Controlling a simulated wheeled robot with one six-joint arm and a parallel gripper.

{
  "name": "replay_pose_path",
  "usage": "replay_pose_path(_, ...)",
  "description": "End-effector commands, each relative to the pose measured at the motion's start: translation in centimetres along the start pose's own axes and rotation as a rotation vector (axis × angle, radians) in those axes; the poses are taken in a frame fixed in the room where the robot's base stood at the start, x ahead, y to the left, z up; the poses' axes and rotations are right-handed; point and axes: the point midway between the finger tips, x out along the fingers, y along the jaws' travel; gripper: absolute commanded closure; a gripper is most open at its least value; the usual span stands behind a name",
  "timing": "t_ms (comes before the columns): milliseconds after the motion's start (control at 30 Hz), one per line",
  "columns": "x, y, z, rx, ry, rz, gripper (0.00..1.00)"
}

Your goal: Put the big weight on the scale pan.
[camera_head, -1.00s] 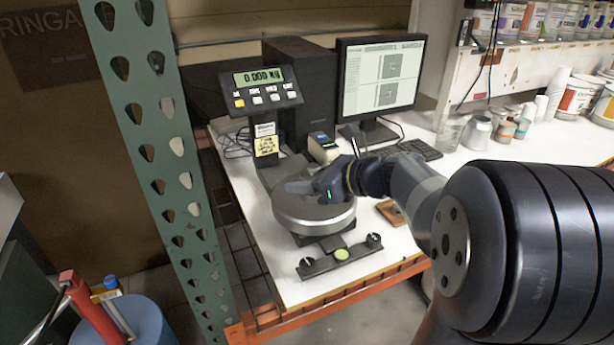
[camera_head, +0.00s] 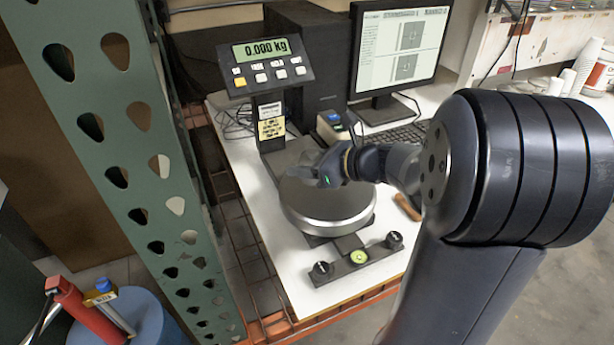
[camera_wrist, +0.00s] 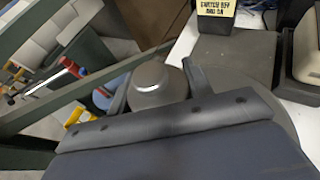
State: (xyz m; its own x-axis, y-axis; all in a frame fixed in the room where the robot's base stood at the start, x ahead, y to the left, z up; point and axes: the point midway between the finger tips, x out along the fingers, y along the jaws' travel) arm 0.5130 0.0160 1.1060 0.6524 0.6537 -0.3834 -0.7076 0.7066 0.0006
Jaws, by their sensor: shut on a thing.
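The scale pan (camera_head: 328,212) is a round grey metal disc on the scale, under and in front of my gripper (camera_head: 308,177). In the wrist view my gripper (camera_wrist: 155,88) is shut on the big weight (camera_wrist: 158,78), a grey metal piece with a rounded top between the two fingers. In the head view the weight is hard to make out against the pan. The scale display (camera_head: 262,50) reads 0.000 kg. I cannot tell how large the gap is between the weight and the pan.
A monitor (camera_head: 400,50) and keyboard (camera_head: 395,135) stand behind and right of the scale. A green perforated upright (camera_head: 120,130) rises close on the left. A levelling bar (camera_head: 357,260) lies in front of the pan. A blue drum (camera_head: 150,315) stands lower left.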

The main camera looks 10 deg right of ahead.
Motion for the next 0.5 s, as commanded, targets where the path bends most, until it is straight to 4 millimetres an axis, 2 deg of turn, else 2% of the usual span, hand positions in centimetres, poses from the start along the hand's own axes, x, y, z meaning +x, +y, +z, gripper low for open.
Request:
replay_pose_path(300, 1.3, 0.0, -3.0, 0.001, -0.002, 0.0, 1.0)
replay_pose_path(500, 1.4, 0.0, -3.4, -0.002, -0.004, -0.002, 1.0)
